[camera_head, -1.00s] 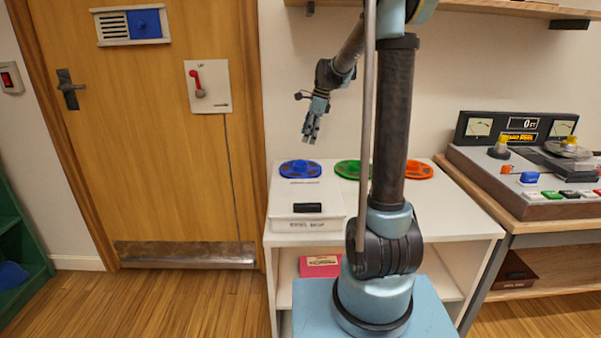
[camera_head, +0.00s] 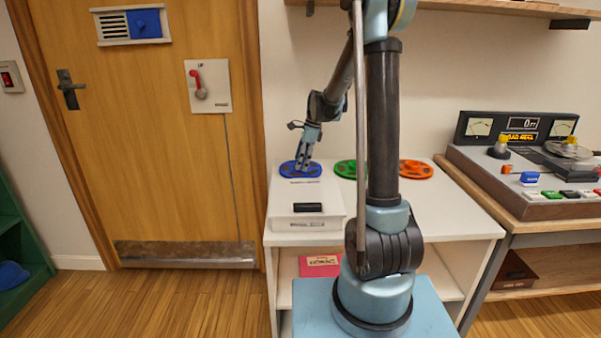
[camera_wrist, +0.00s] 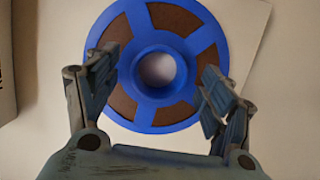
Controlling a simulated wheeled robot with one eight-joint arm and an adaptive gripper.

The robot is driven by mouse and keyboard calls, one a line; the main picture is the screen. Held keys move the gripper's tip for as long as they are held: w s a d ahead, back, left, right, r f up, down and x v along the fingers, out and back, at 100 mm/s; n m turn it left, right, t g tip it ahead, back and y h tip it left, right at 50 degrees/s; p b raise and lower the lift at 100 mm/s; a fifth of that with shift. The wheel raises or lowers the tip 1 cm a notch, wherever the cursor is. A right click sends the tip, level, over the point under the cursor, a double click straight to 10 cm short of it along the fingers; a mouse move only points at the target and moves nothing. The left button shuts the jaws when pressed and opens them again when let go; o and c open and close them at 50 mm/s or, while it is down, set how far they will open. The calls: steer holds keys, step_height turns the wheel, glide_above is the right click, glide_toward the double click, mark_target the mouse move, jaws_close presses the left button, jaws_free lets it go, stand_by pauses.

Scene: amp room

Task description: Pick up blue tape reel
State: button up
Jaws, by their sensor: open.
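The blue tape reel (camera_head: 291,170) lies flat at the back left of the white table, on a pale sheet or label. In the wrist view the reel (camera_wrist: 157,37) shows as a blue spoked ring with brown between the spokes and a round centre hole. My gripper (camera_head: 303,168) is at the reel in the head view and partly covers it. In the wrist view my gripper (camera_wrist: 160,85) is open, its two fingers over the reel's near left and right parts, with the hub between them. Whether the fingers touch the reel cannot be told.
A green reel (camera_head: 345,169) and an orange reel (camera_head: 416,169) lie to the right on the white table (camera_head: 452,217). A white box (camera_head: 304,223) with a black handle stands in front of the blue reel. A control console (camera_head: 550,200) stands at the right.

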steer(key=shift+f, duration=0.2)
steer(key=c, duration=1.4)
steer(key=shift+r, duration=0.1)
step_height(320, 180, up, 10)
steer(key=shift+f, duration=0.1)
